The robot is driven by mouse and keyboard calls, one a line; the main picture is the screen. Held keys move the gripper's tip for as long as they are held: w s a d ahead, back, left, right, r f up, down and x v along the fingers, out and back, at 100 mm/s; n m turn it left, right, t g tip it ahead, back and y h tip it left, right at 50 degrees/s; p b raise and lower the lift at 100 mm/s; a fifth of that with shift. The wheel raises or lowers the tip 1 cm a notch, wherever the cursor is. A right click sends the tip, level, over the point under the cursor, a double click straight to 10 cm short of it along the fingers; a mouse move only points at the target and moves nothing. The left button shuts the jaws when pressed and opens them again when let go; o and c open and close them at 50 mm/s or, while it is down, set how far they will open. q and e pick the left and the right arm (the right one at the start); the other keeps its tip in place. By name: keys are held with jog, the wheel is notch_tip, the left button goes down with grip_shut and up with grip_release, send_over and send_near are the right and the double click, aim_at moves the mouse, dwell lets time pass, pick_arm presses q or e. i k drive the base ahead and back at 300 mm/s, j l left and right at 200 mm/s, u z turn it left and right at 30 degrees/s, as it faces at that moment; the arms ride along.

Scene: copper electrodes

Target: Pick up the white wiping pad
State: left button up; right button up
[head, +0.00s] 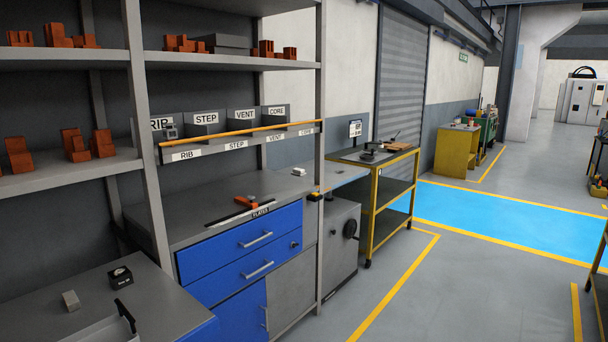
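A small white block (299,172) lies at the back right of the grey workbench top above the blue drawers. It may be the white wiping pad, but it is too small to tell for sure. A small light grey block (70,299) lies on the nearer bench at the lower left. Neither of my grippers is in view, and nothing is seen touching either block.
An orange-handled tool (246,201) lies on the workbench. A dark small box (120,276) and a pale tray (100,332) are on the nearer bench. Shelf posts (320,130) stand along the front. A yellow-framed cart (375,158) stands beyond; the floor (480,270) right is clear.

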aim_at(299, 172)
jog(key=i+l, duration=0.4)
jog(key=i, duration=0.15)
jog(key=i+l, duration=0.4)
jog(key=i, duration=0.2)
jog(key=i+l, duration=0.4)
jog(key=i, duration=0.15)
